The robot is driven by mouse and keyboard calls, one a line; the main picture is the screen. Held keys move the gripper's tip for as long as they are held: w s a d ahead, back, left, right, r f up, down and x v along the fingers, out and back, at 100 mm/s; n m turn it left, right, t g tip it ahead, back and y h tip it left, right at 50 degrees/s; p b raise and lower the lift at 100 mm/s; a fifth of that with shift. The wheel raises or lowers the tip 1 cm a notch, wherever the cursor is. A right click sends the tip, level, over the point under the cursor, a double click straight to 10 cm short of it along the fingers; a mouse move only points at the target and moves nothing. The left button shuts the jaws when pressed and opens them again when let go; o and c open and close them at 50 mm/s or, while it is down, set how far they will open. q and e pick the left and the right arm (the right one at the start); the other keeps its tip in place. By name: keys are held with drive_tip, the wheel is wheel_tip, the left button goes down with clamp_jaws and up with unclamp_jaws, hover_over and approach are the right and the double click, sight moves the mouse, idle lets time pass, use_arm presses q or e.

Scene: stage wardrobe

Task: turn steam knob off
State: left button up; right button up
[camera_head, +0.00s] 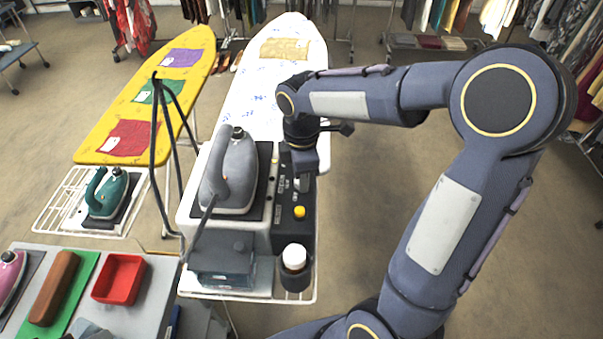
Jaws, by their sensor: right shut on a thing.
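The steam station (230,235) stands on the near end of the white ironing board (265,95). A grey iron (232,175) rests on top of it. I cannot read the knob's setting. My left gripper is not in view.
A white-capped bottle (294,258) stands in a holder just below the panel. A hose and dark cables rise left of the station. A yellow ironing board (145,105) with a green iron (106,192) is at left. A grey table with a red tray (120,279) is at lower left.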

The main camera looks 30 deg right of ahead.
drive_tip(key=o, duration=1)
drive_tip(key=shift+c, duration=0.2)
wheel_tip(320, 180, up, 8)
drive_tip(key=shift+f, duration=0.1)
drive_tip(key=s+a+f+m+t+y, duration=0.1)
drive_tip(key=s+f+m+t+y, duration=0.1)
drive_tip(key=s+m, duration=0.6)
drive_tip(key=s+a+f+m+t+y, duration=0.1)
drive_tip(key=s+a+f+m+t, duration=0.1)
drive_tip(key=s+m, duration=0.6)
drive_tip(key=shift+s+a+t+y, duration=0.2)
drive_tip(key=shift+s+t+y, duration=0.2)
drive_tip(key=shift+s+t, duration=0.3)
